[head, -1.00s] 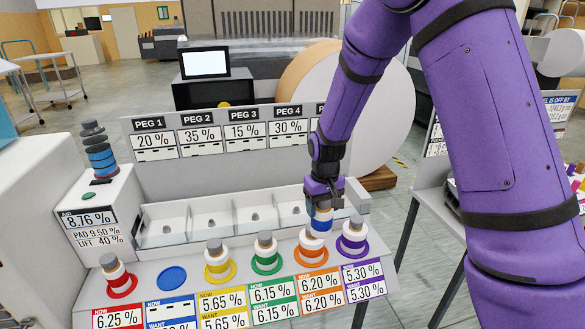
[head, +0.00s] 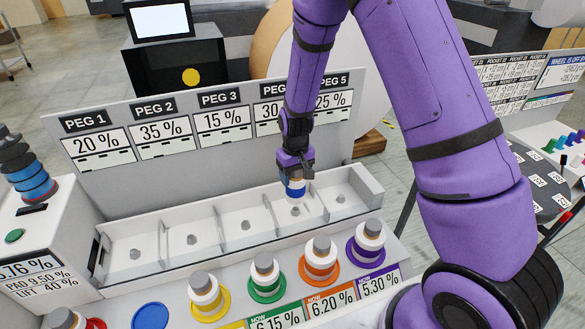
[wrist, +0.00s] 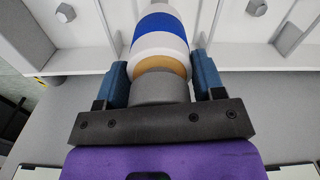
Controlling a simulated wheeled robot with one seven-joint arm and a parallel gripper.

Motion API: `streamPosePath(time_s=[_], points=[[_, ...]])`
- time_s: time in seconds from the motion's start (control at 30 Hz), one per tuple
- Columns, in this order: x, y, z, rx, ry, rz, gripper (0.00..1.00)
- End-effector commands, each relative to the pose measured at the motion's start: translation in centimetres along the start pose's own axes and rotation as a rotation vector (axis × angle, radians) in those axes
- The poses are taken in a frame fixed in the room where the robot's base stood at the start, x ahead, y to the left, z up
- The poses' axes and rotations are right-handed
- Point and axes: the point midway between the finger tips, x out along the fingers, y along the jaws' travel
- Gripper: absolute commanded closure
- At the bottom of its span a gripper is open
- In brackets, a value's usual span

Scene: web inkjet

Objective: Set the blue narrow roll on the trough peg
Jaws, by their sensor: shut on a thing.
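My gripper (head: 293,172) points down and is shut on the blue narrow roll (head: 295,191), a short white roll with a blue band. In the wrist view the fingers (wrist: 160,85) hold its grey end, and the blue band (wrist: 159,25) shows beyond a white band. The white trough (head: 160,262) has several compartments with small pegs, such as the third compartment's peg (head: 245,225). The roll hangs at the fourth compartment, under the PEG 4 label.
Rolls stand on the yellow (head: 204,290), green (head: 265,270), orange (head: 320,255) and purple (head: 371,235) rings in front. The blue disc (head: 150,316) is bare. A label board (head: 225,150) rises behind the trough. A dark stack (head: 25,170) stands at left.

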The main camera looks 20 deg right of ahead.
Motion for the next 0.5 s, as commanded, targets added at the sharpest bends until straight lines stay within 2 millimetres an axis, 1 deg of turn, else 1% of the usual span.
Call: streamPosePath(time_s=[0.5], points=[[4.8,0.1,0.0,0.001,-0.002,0.000,0.68]])
